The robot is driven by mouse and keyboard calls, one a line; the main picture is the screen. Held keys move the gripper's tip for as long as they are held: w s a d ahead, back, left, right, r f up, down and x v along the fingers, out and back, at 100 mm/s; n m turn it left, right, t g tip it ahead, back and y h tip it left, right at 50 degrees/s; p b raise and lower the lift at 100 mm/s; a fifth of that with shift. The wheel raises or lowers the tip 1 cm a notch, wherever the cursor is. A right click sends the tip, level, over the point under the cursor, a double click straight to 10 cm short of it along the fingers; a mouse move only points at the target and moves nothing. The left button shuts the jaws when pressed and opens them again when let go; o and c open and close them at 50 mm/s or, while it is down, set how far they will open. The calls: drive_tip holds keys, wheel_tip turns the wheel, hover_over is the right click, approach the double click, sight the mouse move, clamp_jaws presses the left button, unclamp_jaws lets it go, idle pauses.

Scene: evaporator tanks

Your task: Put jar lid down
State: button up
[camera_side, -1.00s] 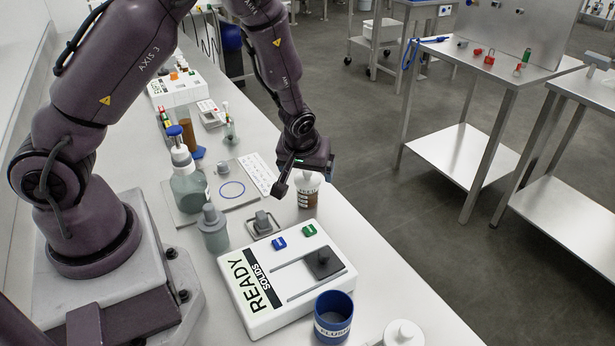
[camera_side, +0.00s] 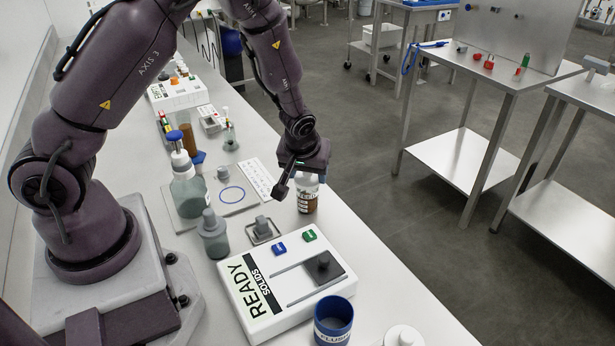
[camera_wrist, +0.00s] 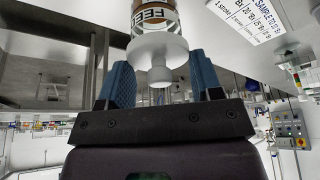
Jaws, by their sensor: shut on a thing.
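The jar lid (camera_wrist: 158,49) is a pale disc with a round knob, in the wrist view. The lid lies against or just in front of the jar (camera_wrist: 155,16), which has brown contents and a FEED label. I cannot tell whether the lid touches the jar's rim.
Left of the jar are a grey plate with a blue ring (camera_side: 232,194), a pump bottle (camera_side: 187,190) and a grey-capped bottle (camera_side: 213,238). The READY SOLIDS box (camera_side: 285,284) and a blue cup (camera_side: 333,322) are in front. The bench edge runs close to the jar's right.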

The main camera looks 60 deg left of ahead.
sight(343, 229)
wheel_tip(343, 229, up, 8)
drive_tip(key=shift+f, duration=0.15)
drive_tip(key=shift+s+f+m, duration=0.1)
drive_tip(key=shift+f+m, duration=0.1)
drive_tip(key=shift+m, duration=0.3)
drive_tip(key=f+m, duration=0.1)
drive_tip(key=d+f+m+h, duration=0.1)
drive_tip(key=f+m, duration=0.1)
drive_tip(key=d+f+m+t+h, duration=0.1)
drive_tip(key=f, duration=0.1)
drive_tip(key=shift+s, duration=0.1)
drive_tip(key=d+f+m+h, duration=0.1)
drive_tip(key=d+m, duration=0.1)
drive_tip(key=m, duration=0.1)
drive_tip(key=w+d+f+m+h, duration=0.1)
drive_tip(key=d+m, duration=0.1)
drive_tip(key=d, duration=0.1)
drive_tip(key=w+d+f+m+h, duration=0.1)
drive_tip(key=d+f+m, duration=0.1)
drive_tip(key=m, duration=0.1)
drive_tip(key=shift+w+d+m, duration=0.15)
drive_tip(key=shift+w+m, duration=0.05)
drive_tip(key=shift+m, duration=0.1)
drive_tip(key=shift+f, duration=2.85)
